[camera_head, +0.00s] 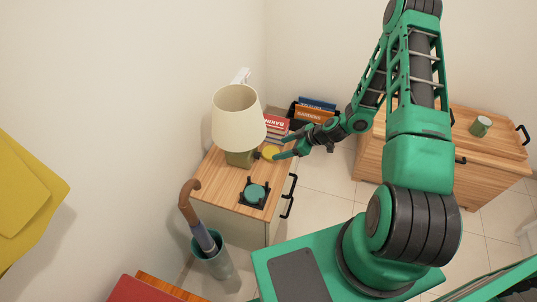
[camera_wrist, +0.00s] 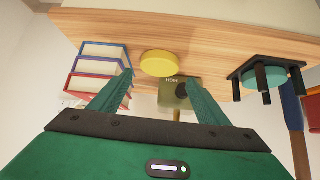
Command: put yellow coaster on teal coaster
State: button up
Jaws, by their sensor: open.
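The yellow coaster (camera_head: 270,152) lies on the wooden cabinet top beside the lamp base. In the wrist view, which looks upside down, the round yellow coaster (camera_wrist: 160,64) lies just beyond the space between my fingertips. The teal coaster (camera_head: 256,193) sits in a black holder with upright corner posts, nearer the front of the cabinet. In the wrist view the teal coaster (camera_wrist: 281,78) is at the right, partly hidden by the posts. My gripper (camera_head: 273,155) is open and empty at the yellow coaster; it also shows in the wrist view (camera_wrist: 161,84).
A cream-shaded lamp (camera_head: 238,118) stands close to the yellow coaster. Stacked books (camera_head: 276,124) lie at the cabinet's back. An umbrella stand (camera_head: 214,260) is on the floor in front. A second wooden cabinet (camera_head: 400,160) with a green cup (camera_head: 480,126) is at right.

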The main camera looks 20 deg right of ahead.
aim_at(270, 151)
jog(key=shift+w+x, duration=0.2)
jog(key=shift+x, duration=2.95)
jog(key=shift+r, duration=0.1)
jog(key=c, duration=0.9)
jog(key=shift+r, duration=0.1)
